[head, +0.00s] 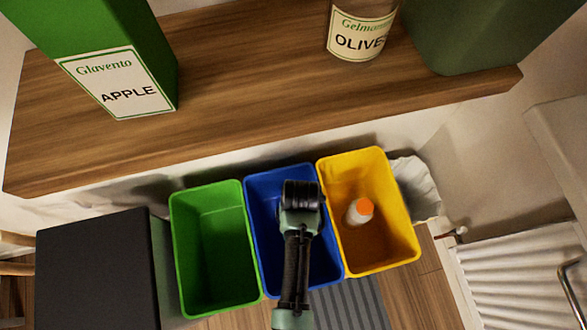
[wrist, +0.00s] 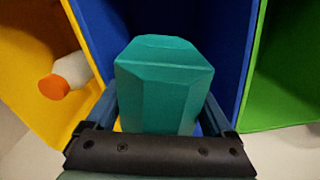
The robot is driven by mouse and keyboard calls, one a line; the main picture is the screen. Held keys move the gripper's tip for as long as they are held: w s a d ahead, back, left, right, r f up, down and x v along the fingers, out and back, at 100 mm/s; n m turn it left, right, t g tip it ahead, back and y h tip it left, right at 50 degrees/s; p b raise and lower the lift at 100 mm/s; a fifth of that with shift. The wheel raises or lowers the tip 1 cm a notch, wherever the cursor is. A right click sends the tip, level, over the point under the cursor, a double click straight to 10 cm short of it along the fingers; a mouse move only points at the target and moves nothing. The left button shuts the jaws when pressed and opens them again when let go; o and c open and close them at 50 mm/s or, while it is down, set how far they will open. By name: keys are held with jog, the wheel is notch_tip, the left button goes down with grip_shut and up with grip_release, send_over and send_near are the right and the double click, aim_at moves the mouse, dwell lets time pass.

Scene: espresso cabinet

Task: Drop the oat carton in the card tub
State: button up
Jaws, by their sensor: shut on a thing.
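My gripper (wrist: 160,112) is shut on a teal carton with a faceted top (wrist: 165,78), held between its two fingers. No lettering shows on it, so I cannot read whether it says oat. In the head view, my gripper (head: 301,194) is over the blue tub (head: 263,176) and hides the carton. In the wrist view the carton points into the blue tub (wrist: 228,45); I cannot tell how far it is above the floor of the tub. No label shows on any tub.
A green tub (head: 208,190) stands left of the blue one, a yellow tub (head: 350,158) right. The yellow tub holds a white bottle with an orange cap (head: 361,210). Above is a wooden shelf (head: 230,60) with an apple carton (head: 115,70) and olive jar (head: 360,30).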

jog(key=shift+f+b, duration=0.45)
jog(key=shift+f, duration=0.35)
jog(key=o, duration=1.1)
notch_tip(320, 180, up, 13)
jog(key=p, duration=0.5)
